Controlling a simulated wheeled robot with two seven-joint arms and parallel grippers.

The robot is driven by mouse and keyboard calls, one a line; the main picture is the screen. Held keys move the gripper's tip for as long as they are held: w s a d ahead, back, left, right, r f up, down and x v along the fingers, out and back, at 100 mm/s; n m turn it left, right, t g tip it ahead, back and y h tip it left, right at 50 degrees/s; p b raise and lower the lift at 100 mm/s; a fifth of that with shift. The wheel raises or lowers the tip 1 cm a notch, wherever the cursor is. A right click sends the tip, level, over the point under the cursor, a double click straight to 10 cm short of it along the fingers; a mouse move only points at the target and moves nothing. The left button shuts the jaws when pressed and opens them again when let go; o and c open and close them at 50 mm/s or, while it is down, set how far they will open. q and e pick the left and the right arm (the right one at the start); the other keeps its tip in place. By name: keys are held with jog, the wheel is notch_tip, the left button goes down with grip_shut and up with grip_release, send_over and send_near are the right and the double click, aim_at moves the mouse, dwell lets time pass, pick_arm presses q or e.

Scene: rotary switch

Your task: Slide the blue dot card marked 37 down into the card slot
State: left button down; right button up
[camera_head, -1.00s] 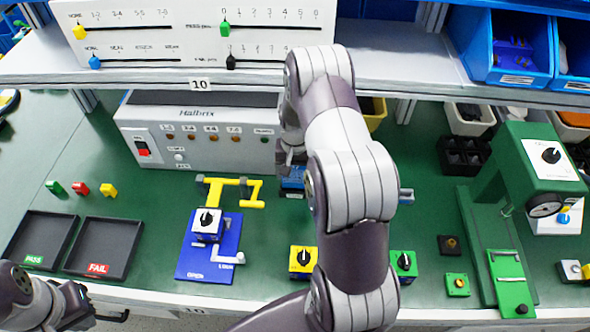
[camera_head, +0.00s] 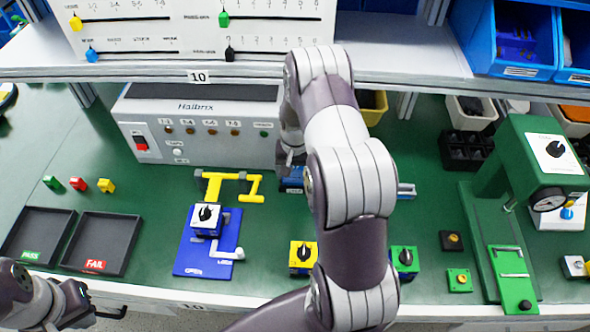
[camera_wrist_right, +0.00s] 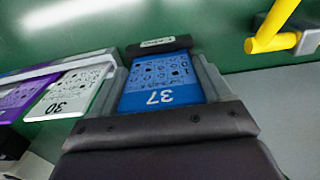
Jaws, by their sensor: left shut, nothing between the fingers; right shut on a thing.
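The blue dot card marked 37 (camera_wrist_right: 160,85) lies in the middle of the right wrist view, its number upside down. My right gripper (camera_head: 290,163) is shut on it; in the head view the gripper is partly hidden by my arm. In the wrist view grey pieces flank the card and a dark labelled piece (camera_wrist_right: 158,45) stands at its far edge. I cannot tell how far the card sits in the card slot. A small blue patch (camera_head: 291,183) shows below the gripper. My left gripper (camera_head: 78,304) is shut and empty at the lower left.
A card marked 30 (camera_wrist_right: 70,92) and a purple card (camera_wrist_right: 22,96) stand left of the blue card. A yellow handle (camera_wrist_right: 272,28) is at upper right. The grey Halbrix box (camera_head: 200,125) stands behind the gripper; a blue switch plate (camera_head: 190,255) lies in front.

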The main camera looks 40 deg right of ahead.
jog(key=shift+f, duration=0.2)
jog(key=o, duration=1)
jog(key=shift+c, duration=0.2)
notch_tip(320, 180, up, 13)
jog(key=shift+f+b, duration=0.15)
jog(key=shift+b, duration=0.5)
notch_tip(320, 180, up, 9)
jog(key=p, duration=0.8)
jog(key=shift+w, duration=0.1)
